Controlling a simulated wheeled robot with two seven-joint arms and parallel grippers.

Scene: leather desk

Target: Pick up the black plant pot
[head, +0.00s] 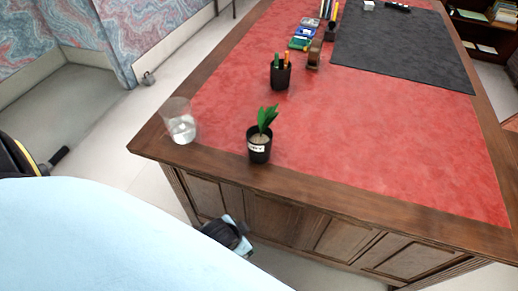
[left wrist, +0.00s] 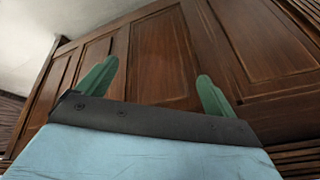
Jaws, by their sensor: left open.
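The black plant pot (head: 259,152) stands upright near the front edge of the desk in the head view. It has a white label and holds a small green plant (head: 265,120). My left gripper shows in the left wrist view (left wrist: 154,72). Its two green fingers are wide apart with nothing between them, facing the wooden front panels of the desk. The plant pot is not visible in the left wrist view.
A clear glass (head: 181,126) stands left of the pot at the desk corner. A black pen cup (head: 280,77) stands behind it. The red leather top (head: 400,135) is bare to the right. The desk's wooden front (head: 285,218) drops below the edge.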

